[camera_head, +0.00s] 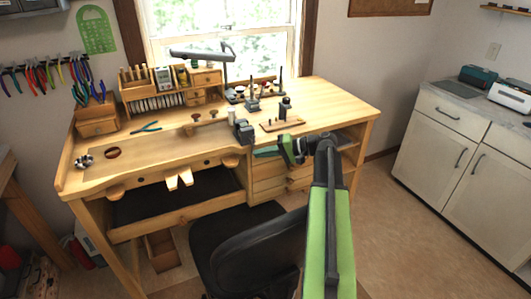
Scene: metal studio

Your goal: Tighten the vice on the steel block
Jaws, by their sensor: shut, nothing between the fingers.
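A small dark grey vice (244,132) sits at the front edge of the wooden workbench (330,96), near its curved cut-out. A steel block cannot be made out in it at this size. The vice's handle cannot be told apart either. My gripper (258,153) is at the end of my green and black arm and points left. It is shut and empty. In the picture its tips are just below and right of the vice; whether they touch it or the bench cannot be told.
A wooden stand with dark tools (284,110) stands right of the vice. Blue pliers (148,128) and metal cups (84,160) lie on the left. A black chair (240,250) stands in front of the bench. Open floor lies right, before a white cabinet (450,160).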

